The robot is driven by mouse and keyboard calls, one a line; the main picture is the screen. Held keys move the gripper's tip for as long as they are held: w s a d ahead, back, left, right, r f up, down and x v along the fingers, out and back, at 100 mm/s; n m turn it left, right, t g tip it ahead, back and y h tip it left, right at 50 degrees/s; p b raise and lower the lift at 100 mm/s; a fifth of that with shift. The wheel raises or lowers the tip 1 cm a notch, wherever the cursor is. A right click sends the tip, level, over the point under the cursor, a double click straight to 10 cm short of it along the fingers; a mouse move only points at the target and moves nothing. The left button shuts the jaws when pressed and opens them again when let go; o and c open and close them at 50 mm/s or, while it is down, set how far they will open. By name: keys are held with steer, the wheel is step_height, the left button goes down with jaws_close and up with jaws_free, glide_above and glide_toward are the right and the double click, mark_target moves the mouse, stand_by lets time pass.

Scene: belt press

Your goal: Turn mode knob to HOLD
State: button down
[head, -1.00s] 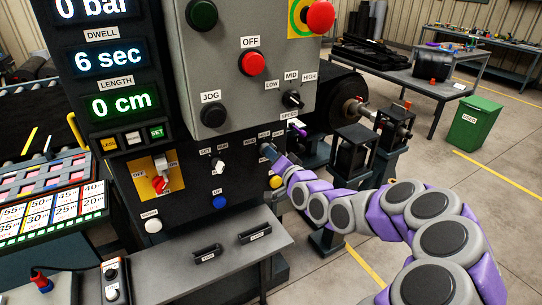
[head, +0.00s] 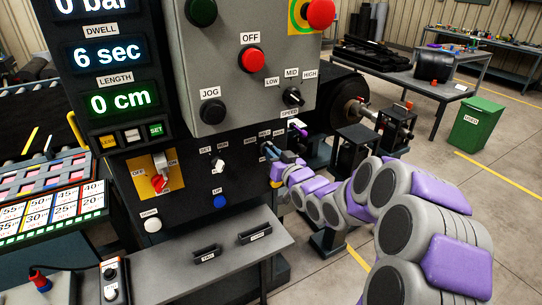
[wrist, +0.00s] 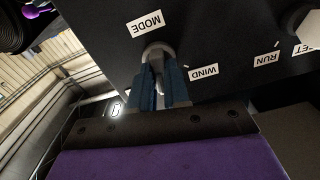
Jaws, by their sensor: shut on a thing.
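A WIND label (wrist: 203,72) is just right of the fingers in the wrist view. In the head view my gripper (head: 272,152) is at the right part of the black panel and hides the knob.
A white SET/RUN knob (head: 218,166) and a blue button (head: 220,201) are left of my gripper. A speed knob (head: 293,96) and red OFF button (head: 251,59) are above. A grey shelf (head: 180,270) juts out below. Rollers and stands are at the right.

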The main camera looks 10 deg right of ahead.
steer(key=shift+r+n, duration=0.2)
steer(key=shift+n, duration=0.6)
steer(key=c, duration=1.2)
jaws_free()
steer(key=shift+s, duration=0.1)
steer(key=shift+c, duration=0.2)
steer(key=shift+o, duration=0.7)
steer(key=shift+f, duration=0.1)
